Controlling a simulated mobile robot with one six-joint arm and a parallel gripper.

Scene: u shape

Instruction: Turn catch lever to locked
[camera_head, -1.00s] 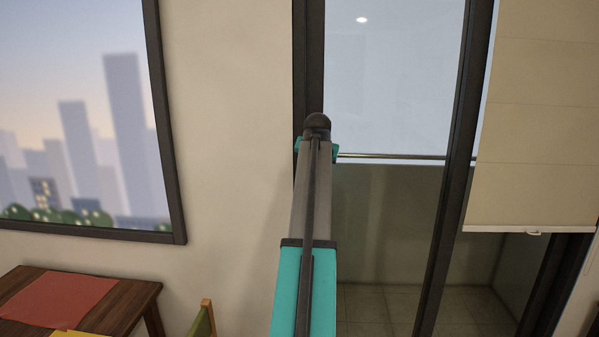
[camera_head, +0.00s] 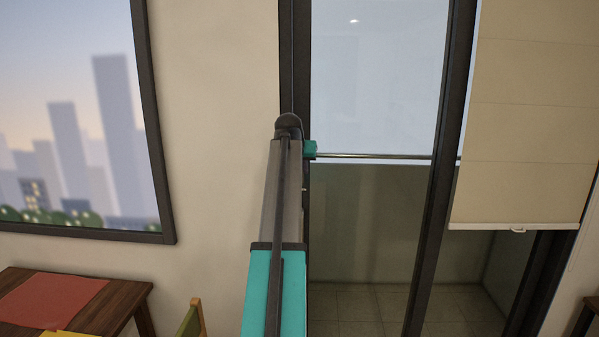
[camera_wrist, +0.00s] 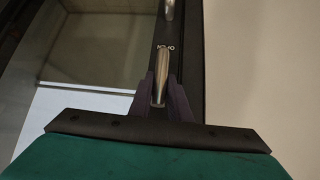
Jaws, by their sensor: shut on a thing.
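The catch lever (camera_wrist: 159,65) is a short metallic bar on the dark door frame, in the middle of the wrist view. My gripper (camera_wrist: 160,92) has its two dark fingers on either side of the lever, shut on it. Upside-down lettering that seems to read OPEN (camera_wrist: 172,48) is on the frame just beyond the lever. In the head view my own arm hides the lever and the fingers; only a teal part of the gripper's end shows in front of the door frame (camera_head: 292,60).
A second metallic piece (camera_wrist: 168,8) is on the frame at the wrist view's top edge. The glass door (camera_head: 375,85) has a horizontal rail (camera_head: 390,156). A beige blind (camera_head: 530,110) hangs at right. A wooden table (camera_head: 80,318) and chair (camera_head: 192,320) stand lower left.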

